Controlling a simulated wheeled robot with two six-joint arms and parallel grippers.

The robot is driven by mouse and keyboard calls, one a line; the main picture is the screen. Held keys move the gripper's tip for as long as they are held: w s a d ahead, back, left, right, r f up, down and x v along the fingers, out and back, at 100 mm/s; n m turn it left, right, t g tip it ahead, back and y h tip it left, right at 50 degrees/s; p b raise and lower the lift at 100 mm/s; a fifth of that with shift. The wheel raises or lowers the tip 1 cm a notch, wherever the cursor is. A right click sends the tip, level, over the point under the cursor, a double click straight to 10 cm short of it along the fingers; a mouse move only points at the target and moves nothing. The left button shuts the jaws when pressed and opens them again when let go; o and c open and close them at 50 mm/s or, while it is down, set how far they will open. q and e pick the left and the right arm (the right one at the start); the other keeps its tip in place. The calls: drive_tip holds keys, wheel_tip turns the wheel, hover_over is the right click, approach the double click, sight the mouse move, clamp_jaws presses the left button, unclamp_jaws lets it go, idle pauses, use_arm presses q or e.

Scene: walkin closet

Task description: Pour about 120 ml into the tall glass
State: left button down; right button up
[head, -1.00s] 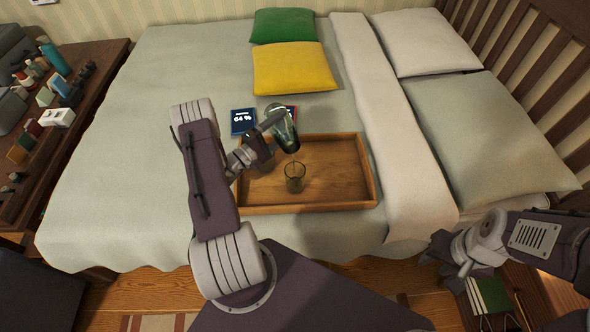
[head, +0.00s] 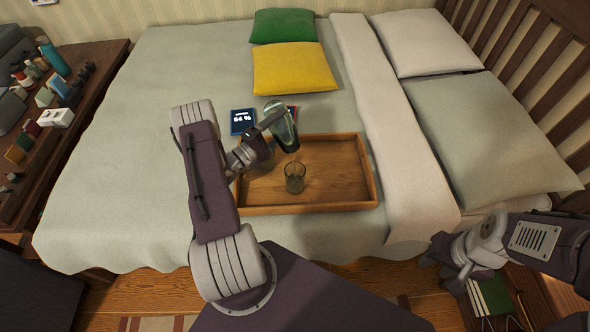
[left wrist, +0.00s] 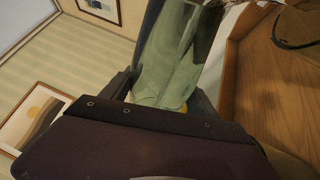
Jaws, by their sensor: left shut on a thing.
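A greenish glass carafe (head: 285,135) is tilted, its lower end above the tall glass (head: 294,177). My left gripper (head: 272,122) is shut on the carafe, which also shows close up in the left wrist view (left wrist: 170,60). The tall glass stands upright on a wooden tray (head: 310,209), apart from the carafe. How much liquid is in the glass is too small to tell. My right gripper (head: 450,268) is at the lower right, away from the tray, and its finger gap is unclear.
The tray lies on a bed (head: 120,150). A cluttered dresser (head: 85,100) stands at the left. The tray's right half is bare.

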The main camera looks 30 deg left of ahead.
use_arm(q)
drive_tip(key=shift+w, duration=0.1)
idle(0.4)
drive_tip(key=shift+r, duration=0.1)
drive_tip(key=shift+a+r+n+p, duration=0.15)
drive_tip(key=shift+r+n+p, duration=0.25)
drive_tip(key=shift+p, duration=0.55)
drive_tip(key=shift+w+a+f+n+g+y, duration=0.15)
drive_tip(key=shift+w+f+n+y, duration=0.1)
drive_tip(key=shift+f+n, duration=0.2)
drive_tip(key=shift+w+a+f+n+g+y, duration=0.15)
drive_tip(key=shift+f+n+y, duration=0.15)
drive_tip(key=shift+f, duration=0.2)
drive_tip(key=shift+a+r+n+p, duration=0.1)
drive_tip(key=shift+r+n+p, duration=0.1)
drive_tip(key=shift+n+p, duration=0.65)
drive_tip(key=shift+s+f+n+g+y, duration=0.1)
drive_tip(key=shift+f+n+g+y, duration=0.2)
drive_tip(key=shift+f+g, duration=0.1)
drive_tip(key=shift+f, duration=0.15)
drive_tip(key=shift+s+d+f+n+g, duration=0.1)
drive_tip(key=shift+d+f+n+g, duration=0.1)
drive_tip(key=shift+f+n, duration=0.2)
drive_tip(key=shift+s+d+f+n+g, duration=0.1)
drive_tip(key=shift+f+n+g, duration=0.1)
drive_tip(key=shift+f+n, duration=0.2)
